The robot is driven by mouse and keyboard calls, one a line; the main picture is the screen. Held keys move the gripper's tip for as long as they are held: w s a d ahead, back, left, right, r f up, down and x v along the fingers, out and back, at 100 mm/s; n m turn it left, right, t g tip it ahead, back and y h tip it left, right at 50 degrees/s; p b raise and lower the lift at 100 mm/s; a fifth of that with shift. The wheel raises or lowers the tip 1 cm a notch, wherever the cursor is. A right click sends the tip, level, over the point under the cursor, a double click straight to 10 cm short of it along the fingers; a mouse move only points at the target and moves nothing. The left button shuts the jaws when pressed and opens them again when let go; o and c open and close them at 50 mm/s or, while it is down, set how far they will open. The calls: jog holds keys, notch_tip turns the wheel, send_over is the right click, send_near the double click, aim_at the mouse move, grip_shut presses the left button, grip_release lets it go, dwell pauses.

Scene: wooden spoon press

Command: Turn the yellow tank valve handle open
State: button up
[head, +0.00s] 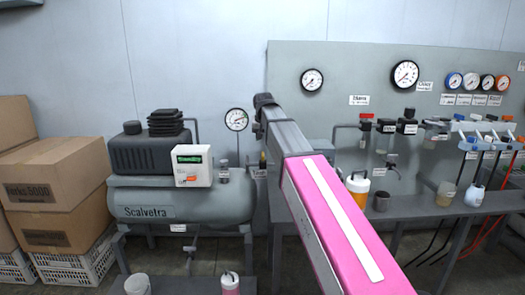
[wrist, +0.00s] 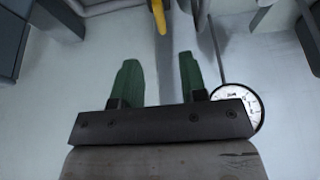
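The yellow valve handle (wrist: 159,15) is a narrow yellow strip at the top edge of the wrist view, only partly in frame. In the head view a small yellow piece (head: 262,159) shows just right of the grey tank (head: 180,200), partly behind my arm. My gripper (wrist: 160,64) has two green fingers, spread apart with nothing held between them. The handle lies beyond the fingertips, roughly in line with the gap, and appears apart from them. In the head view my arm hides the gripper.
A round pressure gauge (head: 236,119) stands above the tank; it also shows in the wrist view (wrist: 240,104), right of the fingers. A white control box (head: 191,166) sits on the tank. Cardboard boxes (head: 58,180) stand left. A panel with gauges (head: 405,74) is right.

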aim_at(263, 154)
jog(key=x, duration=1.1)
jog(key=shift+w+r, duration=0.1)
jog(key=shift+w, duration=0.05)
grip_shut()
